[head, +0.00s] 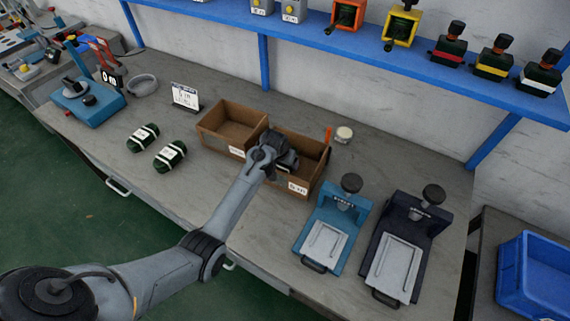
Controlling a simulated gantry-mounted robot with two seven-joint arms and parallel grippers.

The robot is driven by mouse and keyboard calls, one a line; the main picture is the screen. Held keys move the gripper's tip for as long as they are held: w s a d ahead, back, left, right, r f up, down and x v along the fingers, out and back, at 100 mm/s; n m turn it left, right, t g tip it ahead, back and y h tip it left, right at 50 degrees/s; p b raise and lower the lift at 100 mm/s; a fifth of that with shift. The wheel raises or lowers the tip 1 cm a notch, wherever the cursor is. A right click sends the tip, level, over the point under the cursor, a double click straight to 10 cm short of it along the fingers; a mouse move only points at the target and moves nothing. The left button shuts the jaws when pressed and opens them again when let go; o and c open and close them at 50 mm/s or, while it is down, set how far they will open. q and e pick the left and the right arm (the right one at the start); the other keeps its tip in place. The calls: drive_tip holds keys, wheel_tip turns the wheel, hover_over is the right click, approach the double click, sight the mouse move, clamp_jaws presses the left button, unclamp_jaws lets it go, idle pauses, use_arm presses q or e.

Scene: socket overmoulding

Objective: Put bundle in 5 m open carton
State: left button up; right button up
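Two dark green bundles with white bands lie side by side on the bench, the left bundle (143,138) and the right bundle (170,156). Two open brown cartons stand to their right: the left carton (213,140) looks empty, and the right carton (312,178) has a front label too small to read surely. My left arm reaches across the bench, and its gripper (286,161) is at the right carton's opening, over its left part. A dark shape shows at the gripper; I cannot tell whether it is fingers or a held bundle. My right gripper is out of view.
A small sign (185,96) and a grey ring dish (143,86) stand behind the bundles. A blue press (325,235) and a dark press (398,255) stand right of the cartons. A blue shelf (400,55) runs above. Bench around the bundles is clear.

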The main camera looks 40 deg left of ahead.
use_arm(q)
drive_tip(key=shift+f, duration=0.5)
drive_tip(key=o, duration=1.2)
drive_tip(key=shift+f, duration=0.15)
drive_tip(key=shift+r, duration=0.3)
drive_tip(key=p+v, duration=0.2)
drive_tip(key=v, duration=0.8)
drive_tip(key=shift+s+r+p, duration=0.1)
drive_tip(key=shift+p, duration=0.3)
drive_tip(key=shift+s+d+r, duration=0.15)
drive_tip(key=shift+s+r, duration=0.15)
drive_tip(key=shift+r, duration=0.35)
